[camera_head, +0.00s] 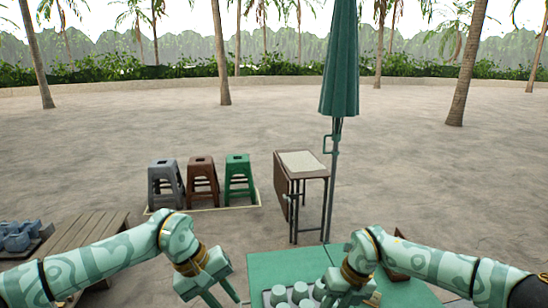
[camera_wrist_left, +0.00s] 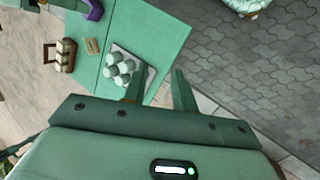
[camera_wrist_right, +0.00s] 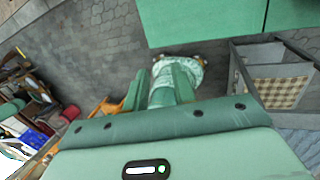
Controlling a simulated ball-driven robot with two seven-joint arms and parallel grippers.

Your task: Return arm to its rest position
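My left arm comes in from the left in the head view, and its gripper (camera_head: 222,299) hangs at the lower middle, left of the green table. My right gripper (camera_head: 345,292) is low in the head view, over the green table (camera_head: 285,262) by the tray of pale cups (camera_head: 300,291). In the right wrist view its fingers (camera_wrist_right: 162,80) stand apart. A pale patterned shape shows beyond and between them; I see nothing gripped.
A wooden bench (camera_head: 85,232) with blue-grey pots (camera_head: 18,236) stands left. Stools (camera_head: 203,180), a folding table (camera_head: 302,163) and a closed green parasol (camera_head: 339,70) stand ahead.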

